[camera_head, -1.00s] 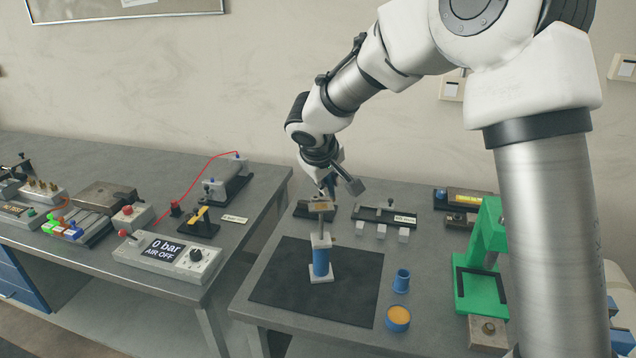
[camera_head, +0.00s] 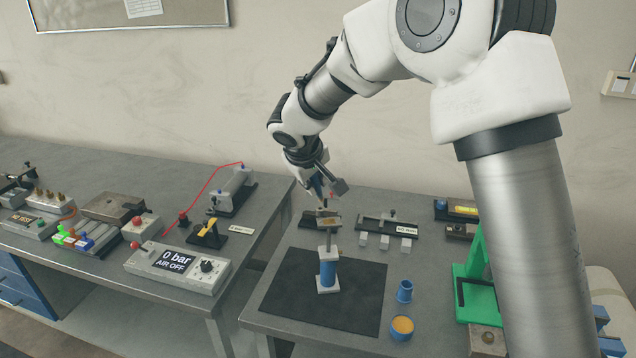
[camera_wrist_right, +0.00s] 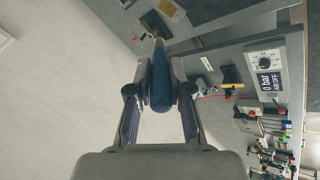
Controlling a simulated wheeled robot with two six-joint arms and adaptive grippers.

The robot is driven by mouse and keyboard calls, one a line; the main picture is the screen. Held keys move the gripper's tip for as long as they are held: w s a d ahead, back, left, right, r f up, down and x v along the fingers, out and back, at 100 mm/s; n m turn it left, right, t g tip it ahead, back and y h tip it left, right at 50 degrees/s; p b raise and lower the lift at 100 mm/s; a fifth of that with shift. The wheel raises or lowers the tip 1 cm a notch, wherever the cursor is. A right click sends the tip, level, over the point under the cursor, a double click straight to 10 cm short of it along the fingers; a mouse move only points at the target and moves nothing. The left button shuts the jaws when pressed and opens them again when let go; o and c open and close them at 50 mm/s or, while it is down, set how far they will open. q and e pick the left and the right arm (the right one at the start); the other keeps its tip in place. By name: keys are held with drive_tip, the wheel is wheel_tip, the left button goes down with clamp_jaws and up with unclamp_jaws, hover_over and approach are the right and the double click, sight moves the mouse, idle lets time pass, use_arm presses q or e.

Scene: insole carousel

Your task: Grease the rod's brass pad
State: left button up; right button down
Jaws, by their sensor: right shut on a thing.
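The rod stands upright on a blue cylinder (camera_head: 328,272) on a dark mat. Its top carries a plate with a small brass pad (camera_head: 329,222). My right gripper (camera_head: 328,187) is just above the pad, shut on a blue-handled tool (camera_wrist_right: 160,88), apparently a brush. The tool's tip points down close to the pad; I cannot tell whether it touches. An open blue pot of orange grease (camera_head: 402,326) stands off the mat's right edge. My left gripper is not in view.
A blue cup (camera_head: 404,291) stands beside the grease pot. A green press frame (camera_head: 474,290) is at the right. Several pale blocks (camera_head: 384,242) sit behind the mat. The left table holds an air control box (camera_head: 178,267) reading 0 bar. The dark mat (camera_head: 290,300) is otherwise bare.

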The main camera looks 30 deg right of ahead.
drive_tip(key=shift+r+p, duration=0.55)
drive_tip(key=shift+r, duration=0.4)
drive_tip(key=shift+d+r, duration=0.1)
drive_tip(key=shift+r, duration=0.1)
drive_tip(key=shift+p, duration=0.4)
drive_tip(key=d+g+y+p, duration=0.1)
drive_tip(key=p, duration=0.5)
drive_tip(key=shift+w+r, duration=0.4)
drive_tip(key=shift+w+d+f+g+y, duration=0.1)
drive_tip(key=shift+f+g+y, duration=0.2)
drive_tip(key=shift+w+d+f+y, duration=0.1)
drive_tip(key=shift+w+d+y, duration=0.1)
drive_tip(key=shift+y, duration=0.1)
